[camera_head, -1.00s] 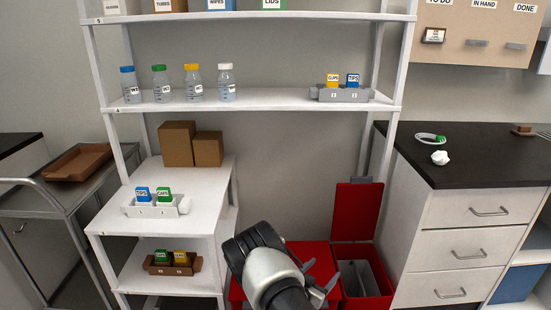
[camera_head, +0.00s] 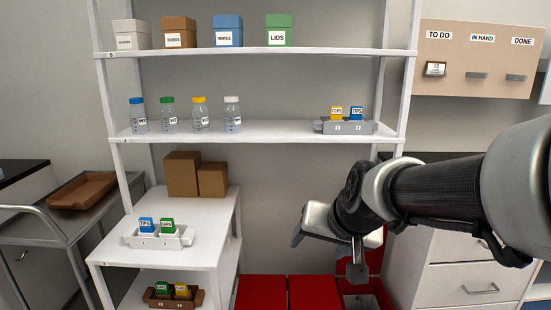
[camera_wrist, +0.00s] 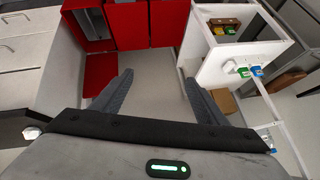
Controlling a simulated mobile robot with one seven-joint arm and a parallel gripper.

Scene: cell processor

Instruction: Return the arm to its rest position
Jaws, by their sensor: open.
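My gripper (camera_head: 326,256) is in the lower right middle of the head view, in front of the shelving and above the red bins. My arm reaches in from the right edge. In the wrist view my gripper (camera_wrist: 160,92) shows two dark fingers spread wide apart. Nothing is between them, only the pale floor beyond. The gripper touches nothing that I can see.
Red bins (camera_head: 262,293) stand on the floor below my gripper. The white shelf (camera_head: 250,130) holds several bottles and a grey rack (camera_head: 347,128). A low white table (camera_head: 205,205) with a white rack (camera_head: 150,241) is left. My arm hides most of the drawer cabinet (camera_head: 470,282).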

